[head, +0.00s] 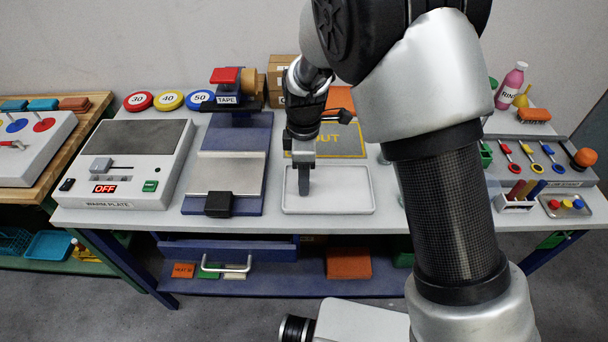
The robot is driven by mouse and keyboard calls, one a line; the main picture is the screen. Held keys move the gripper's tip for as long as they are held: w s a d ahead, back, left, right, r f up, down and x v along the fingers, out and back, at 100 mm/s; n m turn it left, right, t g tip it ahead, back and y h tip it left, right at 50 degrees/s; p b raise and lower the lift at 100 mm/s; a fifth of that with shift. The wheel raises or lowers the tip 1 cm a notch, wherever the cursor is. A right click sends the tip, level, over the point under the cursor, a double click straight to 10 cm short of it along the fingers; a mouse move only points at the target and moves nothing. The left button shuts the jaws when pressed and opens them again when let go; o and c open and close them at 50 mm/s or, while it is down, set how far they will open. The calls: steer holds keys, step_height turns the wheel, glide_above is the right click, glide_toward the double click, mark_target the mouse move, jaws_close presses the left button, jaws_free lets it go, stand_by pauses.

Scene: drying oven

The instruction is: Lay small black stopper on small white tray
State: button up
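A small white tray (348,208) with a raised rim lies on the table in front of the yellow-framed sign. My gripper (304,190) points down over the left part of this tray. Its dark fingers show as one narrow piece, seen edge-on, so I cannot tell whether they are apart or hold anything. I cannot clearly make out a separate black stopper; if one is between the fingers, it is hidden or blends with them. A black block (219,204) sits at the front end of the blue tape stand, left of the tray.
The blue tape stand (252,195) and warm plate (128,165) stand left of the tray. My arm covers much of the table right of it. A rack of colored tubes (517,204) and a small tray with colored pieces (569,211) stand far right.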

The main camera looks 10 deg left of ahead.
step_height(320, 180, up, 12)
steer(key=p, duration=0.1)
steer(key=shift+r, duration=0.2)
steer(key=s+d+r+m+t+y, duration=0.15)
steer(key=s+d+r+m, duration=0.25)
steer(key=d+r+m, duration=0.65)
steer(key=s+d+r+m+t, duration=0.2)
steer(key=s+d+m, duration=0.3)
steer(key=d, duration=0.3)
steer(key=s+d+r+m+t+h, duration=0.1)
steer(key=s+d+m+t, duration=0.1)
steer(key=s+d+m, duration=0.3)
steer(key=s+d, duration=0.3)
steer(key=shift+s+d+r, duration=0.2)
steer(key=shift+d+r, duration=0.15)
steer(key=shift+d, duration=0.05)
